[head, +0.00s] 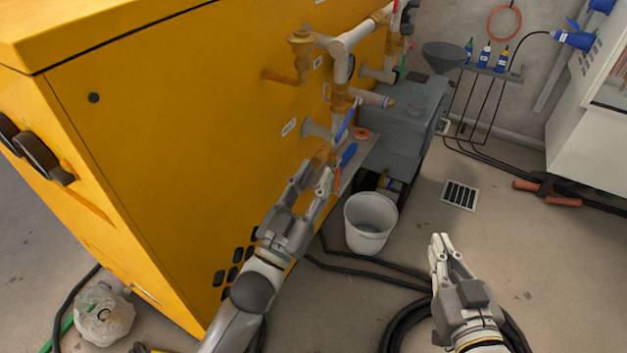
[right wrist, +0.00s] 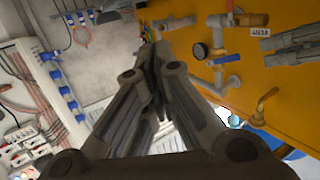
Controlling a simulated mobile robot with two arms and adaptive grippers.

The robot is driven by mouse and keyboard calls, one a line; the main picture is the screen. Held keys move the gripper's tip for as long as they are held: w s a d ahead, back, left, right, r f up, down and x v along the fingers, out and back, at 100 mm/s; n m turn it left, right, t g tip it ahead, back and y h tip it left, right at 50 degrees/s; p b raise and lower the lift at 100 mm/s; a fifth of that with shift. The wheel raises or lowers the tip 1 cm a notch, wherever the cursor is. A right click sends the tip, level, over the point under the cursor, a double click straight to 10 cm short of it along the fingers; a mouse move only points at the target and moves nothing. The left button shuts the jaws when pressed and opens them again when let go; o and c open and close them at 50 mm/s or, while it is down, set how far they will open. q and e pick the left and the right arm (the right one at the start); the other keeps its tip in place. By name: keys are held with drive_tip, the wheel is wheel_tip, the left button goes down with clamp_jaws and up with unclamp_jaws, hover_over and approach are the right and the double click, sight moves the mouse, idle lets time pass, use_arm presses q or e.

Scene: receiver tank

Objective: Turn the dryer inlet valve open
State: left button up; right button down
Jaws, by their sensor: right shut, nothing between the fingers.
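Brass valves and pipes (head: 342,60) run along the yellow cabinet's side (head: 190,110). A blue lever (head: 346,121) and a second blue handle (head: 348,154) show at the lower valves; I cannot tell which is the dryer inlet valve, as the labels are too small to read. My left gripper (head: 312,178) is open at the lowest brass fitting, just below the second blue handle; contact is unclear. My right gripper (head: 438,240) is shut and empty above the floor, apart from the valves. The right wrist view shows its closed fingers (right wrist: 154,65) and a blue lever (right wrist: 226,59).
A white bucket (head: 370,222) stands on the floor below the valves. A grey tank unit (head: 405,120) stands behind it. Black hoses (head: 400,325) lie coiled under my right gripper. A floor drain (head: 460,195) is to the right, with open floor around it.

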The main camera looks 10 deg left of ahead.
sight(336, 139)
use_arm(q)
drive_tip(key=shift+s, duration=0.1)
